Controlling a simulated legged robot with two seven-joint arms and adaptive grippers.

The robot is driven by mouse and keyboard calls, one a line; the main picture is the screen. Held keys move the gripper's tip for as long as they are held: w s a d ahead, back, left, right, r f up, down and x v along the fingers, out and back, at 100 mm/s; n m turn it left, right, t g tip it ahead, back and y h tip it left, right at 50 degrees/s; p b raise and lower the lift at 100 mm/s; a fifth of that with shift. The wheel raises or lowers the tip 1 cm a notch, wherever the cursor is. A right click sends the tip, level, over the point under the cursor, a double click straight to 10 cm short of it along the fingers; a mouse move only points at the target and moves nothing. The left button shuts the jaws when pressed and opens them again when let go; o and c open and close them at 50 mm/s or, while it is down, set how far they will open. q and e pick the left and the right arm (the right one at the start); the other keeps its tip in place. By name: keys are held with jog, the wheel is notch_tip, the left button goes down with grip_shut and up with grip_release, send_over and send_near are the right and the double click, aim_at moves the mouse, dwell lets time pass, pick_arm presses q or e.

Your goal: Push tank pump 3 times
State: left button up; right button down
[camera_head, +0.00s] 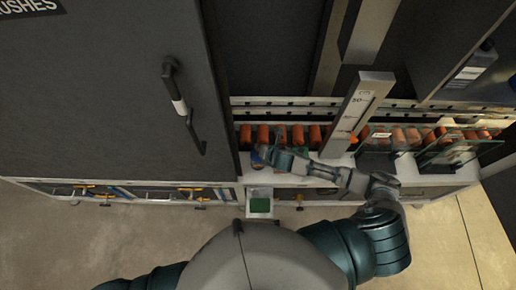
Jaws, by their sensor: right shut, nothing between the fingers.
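My right gripper (268,156) reaches in from the right and points left along the front ledge of the machine. It is shut and empty. Its tip is at a small round blue and reddish part (257,158), partly covered by the gripper; I cannot tell whether they touch. This part may be the tank pump, but the picture is too small to be sure. My left gripper is out of view.
A row of orange rollers (245,134) runs behind the ledge. A grey upright post (358,112) and glass panels (455,147) stand to the right. A large dark door with a handle (182,105) fills the left. A green-topped box (260,205) is below.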

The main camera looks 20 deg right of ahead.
jog(key=shift+s+f+b, duration=0.1)
jog(key=shift+f+b, duration=0.25)
jog(key=shift+f, duration=0.4)
dwell(0.3)
jog(key=shift+r, duration=0.1)
jog(key=shift+r+p, duration=1.65)
jog(key=shift+p, duration=0.55)
notch_tip(320, 180, up, 5)
jog(key=p, duration=0.5)
jog(key=shift+p, duration=0.4)
dwell(0.6)
